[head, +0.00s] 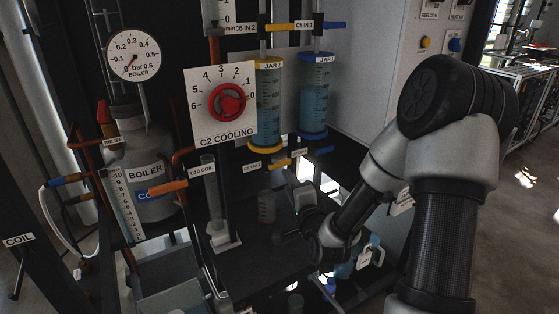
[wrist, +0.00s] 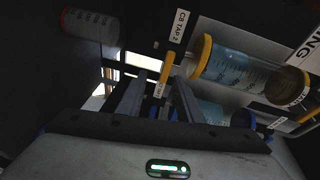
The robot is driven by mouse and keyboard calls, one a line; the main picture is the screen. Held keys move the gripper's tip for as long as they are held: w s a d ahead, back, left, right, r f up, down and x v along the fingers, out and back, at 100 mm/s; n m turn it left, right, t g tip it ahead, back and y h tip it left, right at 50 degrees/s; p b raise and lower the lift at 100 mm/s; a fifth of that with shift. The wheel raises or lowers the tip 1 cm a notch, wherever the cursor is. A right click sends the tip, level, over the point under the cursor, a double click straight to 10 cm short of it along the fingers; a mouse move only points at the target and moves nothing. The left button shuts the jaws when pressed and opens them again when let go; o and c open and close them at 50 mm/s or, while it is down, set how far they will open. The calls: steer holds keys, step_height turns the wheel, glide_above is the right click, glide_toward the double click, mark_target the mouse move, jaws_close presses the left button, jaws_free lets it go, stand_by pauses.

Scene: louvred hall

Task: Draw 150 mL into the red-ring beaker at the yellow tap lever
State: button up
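The beaker (head: 266,207) with a faint reddish tint stands upright on the dark bench below the jars. The yellow tap lever (head: 280,164) sits under the yellow-ringed jar (head: 268,105), which holds blue liquid. Contact cannot be told.
A blue-ringed jar (head: 314,95) with a blue lever (head: 323,151) is right of the yellow one. A clear coil cylinder (head: 212,195) stands left of the beaker. A pale jug (head: 370,253) is below right.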

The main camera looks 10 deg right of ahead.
mark_target(285, 165)
steer(key=shift+m+t, duration=0.5)
steer(key=shift+m, duration=0.4)
steer(key=w, duration=0.5)
steer(key=w+d, duration=0.1)
steer(key=w, duration=0.2)
steer(key=shift+w+r+p, duration=0.15)
steer(key=shift+r+p, duration=0.1)
steer(key=shift+p, duration=0.05)
steer(key=shift+w, duration=0.15)
steer(key=shift+w+b, duration=0.35)
steer(key=shift+w, duration=0.45)
jaws_close()
